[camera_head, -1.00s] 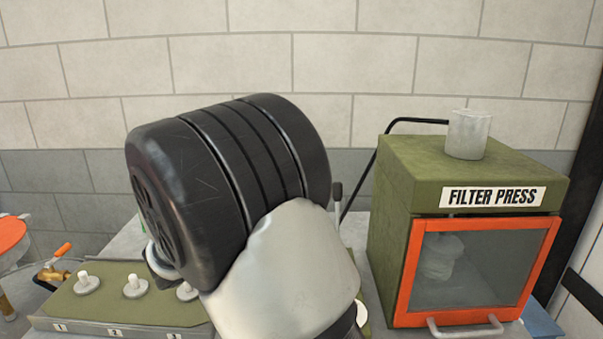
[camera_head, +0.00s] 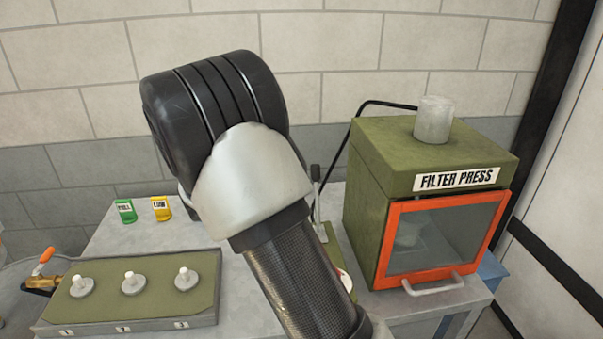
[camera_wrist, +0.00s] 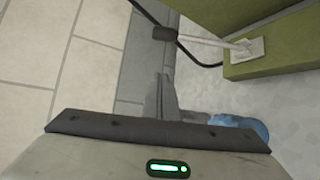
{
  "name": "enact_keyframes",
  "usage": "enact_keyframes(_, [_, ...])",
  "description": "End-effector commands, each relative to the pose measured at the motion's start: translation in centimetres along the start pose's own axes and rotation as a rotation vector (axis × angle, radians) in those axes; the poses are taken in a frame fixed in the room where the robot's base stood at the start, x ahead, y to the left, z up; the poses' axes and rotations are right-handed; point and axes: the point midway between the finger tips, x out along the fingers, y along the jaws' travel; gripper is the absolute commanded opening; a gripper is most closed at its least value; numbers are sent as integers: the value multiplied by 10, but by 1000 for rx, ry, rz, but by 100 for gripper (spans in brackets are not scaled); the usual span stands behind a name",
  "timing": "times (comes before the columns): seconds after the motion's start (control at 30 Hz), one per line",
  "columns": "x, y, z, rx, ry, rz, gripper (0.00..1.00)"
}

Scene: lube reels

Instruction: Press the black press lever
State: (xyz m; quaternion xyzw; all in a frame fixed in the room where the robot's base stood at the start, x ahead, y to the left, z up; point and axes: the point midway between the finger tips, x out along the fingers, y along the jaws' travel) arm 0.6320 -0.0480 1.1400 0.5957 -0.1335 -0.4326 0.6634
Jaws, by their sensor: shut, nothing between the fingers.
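The press lever shows in the head view as a black knob (camera_head: 315,172) on a thin metal rod, just left of the filter press (camera_head: 432,190). My arm hides its lower part. In the wrist view the lever's black knob (camera_wrist: 165,33) sits on a pale rod running to a square plate on a green surface. My gripper (camera_wrist: 160,80) shows in the wrist view with its fingers together and empty. The fingertips point toward the knob and appear apart from it. In the head view my arm hides the fingers.
A black bent tube (camera_head: 385,103) runs beside the press. The press has an orange-framed door (camera_head: 445,240) with a handle.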

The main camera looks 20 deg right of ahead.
Motion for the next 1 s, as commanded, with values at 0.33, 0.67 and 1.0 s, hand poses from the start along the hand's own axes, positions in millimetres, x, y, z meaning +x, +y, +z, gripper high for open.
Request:
enact_keyframes(0.33, [40,1,1,-1,-4,-1,0])
enact_keyframes(0.67, [98,3,8,0,-1,-1,0])
enact_keyframes(1.0, [86,0,37,0,1,0,0])
